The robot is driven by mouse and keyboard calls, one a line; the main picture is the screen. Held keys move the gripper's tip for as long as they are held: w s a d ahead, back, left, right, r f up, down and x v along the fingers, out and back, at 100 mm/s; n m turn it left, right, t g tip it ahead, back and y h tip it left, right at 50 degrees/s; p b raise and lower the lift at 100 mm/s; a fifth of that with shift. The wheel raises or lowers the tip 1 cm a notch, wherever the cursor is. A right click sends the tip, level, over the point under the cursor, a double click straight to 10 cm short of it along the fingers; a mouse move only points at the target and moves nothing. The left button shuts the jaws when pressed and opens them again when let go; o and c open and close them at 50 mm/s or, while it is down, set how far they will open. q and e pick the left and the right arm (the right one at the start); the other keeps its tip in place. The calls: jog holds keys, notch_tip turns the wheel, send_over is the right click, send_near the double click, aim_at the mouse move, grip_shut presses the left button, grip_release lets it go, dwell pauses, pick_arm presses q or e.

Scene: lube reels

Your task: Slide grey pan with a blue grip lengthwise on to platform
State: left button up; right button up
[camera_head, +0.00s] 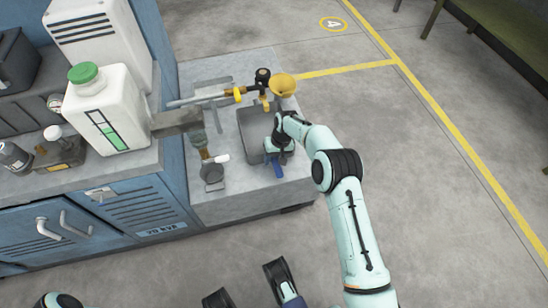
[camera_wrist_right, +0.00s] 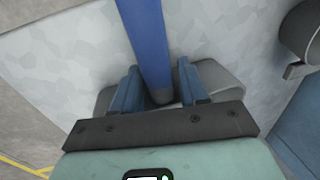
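The grey pan (camera_head: 253,124) lies on the low grey platform (camera_head: 245,197), below the pipe fittings. Its blue grip (camera_head: 277,170) points toward the platform's front edge. My right gripper (camera_head: 275,155) is at the grip end and hides part of the pan. In the right wrist view the blue grip (camera_wrist_right: 147,40) runs between the two fingers (camera_wrist_right: 157,88), with a narrow gap beside it, so the gripper looks open around it.
A white jug (camera_head: 104,112) stands on the blue cabinet. Floor to the right is clear.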

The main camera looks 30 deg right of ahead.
jog(key=shift+o, duration=1)
pick_arm(q)
jog(key=w+r+t+p, duration=0.2)
jog(key=w+r+p, duration=0.1)
jog(key=w, duration=0.3)
jog(key=shift+w+d+r, duration=0.3)
jog(key=shift+d+r, duration=0.05)
jog(key=shift+d, duration=0.05)
pick_arm(e)
notch_tip(320, 180, up, 13)
jog(key=d, duration=0.2)
jog(key=shift+s+d, duration=0.2)
jog(key=shift+s, duration=0.2)
